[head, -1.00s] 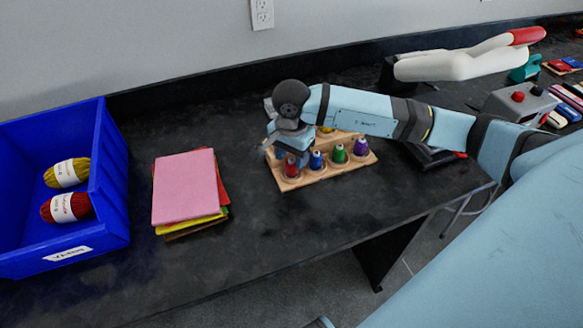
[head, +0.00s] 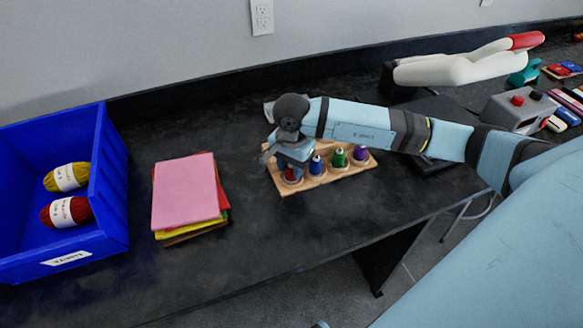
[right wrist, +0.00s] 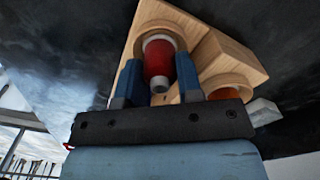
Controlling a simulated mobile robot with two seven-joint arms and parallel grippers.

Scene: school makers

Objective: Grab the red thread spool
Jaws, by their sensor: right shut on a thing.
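The red thread spool (right wrist: 158,60) stands at the left end of the wooden spool rack (head: 322,179), in its round seat. In the right wrist view it sits between the two blue fingers of my right gripper (right wrist: 158,80). In the head view my right gripper (head: 292,165) comes down over the spool and hides most of it; a little red (head: 290,174) shows below the fingers. The gripper is shut on the spool. My left gripper is not in view.
Blue (head: 316,165), green (head: 339,158) and purple (head: 361,153) spools stand close by in the same rack. Stacked felt sheets (head: 184,192) and a blue bin (head: 110,225) with two yarn skeins lie left. Black table (head: 260,235) in front is clear.

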